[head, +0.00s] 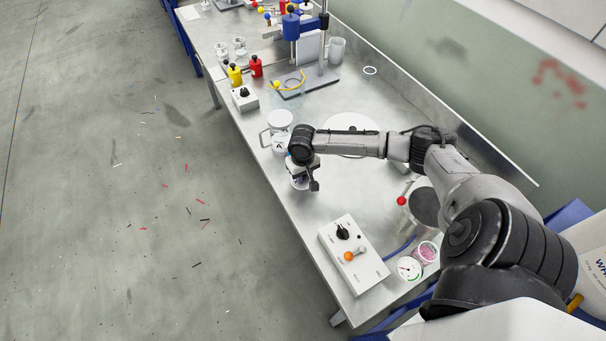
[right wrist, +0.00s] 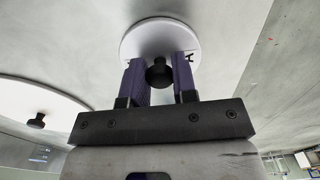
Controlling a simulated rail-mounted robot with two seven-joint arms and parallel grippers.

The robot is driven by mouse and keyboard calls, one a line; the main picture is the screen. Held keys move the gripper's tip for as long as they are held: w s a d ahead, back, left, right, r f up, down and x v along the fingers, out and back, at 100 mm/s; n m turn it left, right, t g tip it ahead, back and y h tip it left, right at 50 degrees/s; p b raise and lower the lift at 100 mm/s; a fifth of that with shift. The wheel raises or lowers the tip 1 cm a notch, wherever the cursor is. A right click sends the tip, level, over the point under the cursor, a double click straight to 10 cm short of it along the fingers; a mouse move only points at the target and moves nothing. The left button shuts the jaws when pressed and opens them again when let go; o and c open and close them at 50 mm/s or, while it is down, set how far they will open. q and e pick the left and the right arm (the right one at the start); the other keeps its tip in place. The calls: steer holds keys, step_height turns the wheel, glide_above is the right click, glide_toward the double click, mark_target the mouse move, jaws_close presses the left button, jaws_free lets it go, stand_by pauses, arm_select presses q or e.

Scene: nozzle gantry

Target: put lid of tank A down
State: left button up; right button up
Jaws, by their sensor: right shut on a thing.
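My right gripper (head: 302,180) points down over the front part of the bench. In the right wrist view its two purple fingers (right wrist: 160,80) are shut on the black knob (right wrist: 159,73) of a round white lid (right wrist: 150,35) marked A. In the head view the lid is mostly hidden under the gripper; I cannot tell whether it touches the bench. My left gripper is not in view.
A larger white disc (head: 350,121) lies behind my forearm. A control box (head: 352,262) with a black knob and an orange knob stands nearer, beside a gauge (head: 409,268). Yellow (head: 235,74) and red (head: 256,67) bottles stand farther away. Bench between gripper and control box is clear.

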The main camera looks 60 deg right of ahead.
steer(key=o, duration=0.5)
steer(key=shift+f, duration=0.1)
steer(key=o, duration=0.4)
step_height(320, 180, up, 12)
steer(key=shift+r+p, duration=0.15)
steer(key=shift+p, duration=0.75)
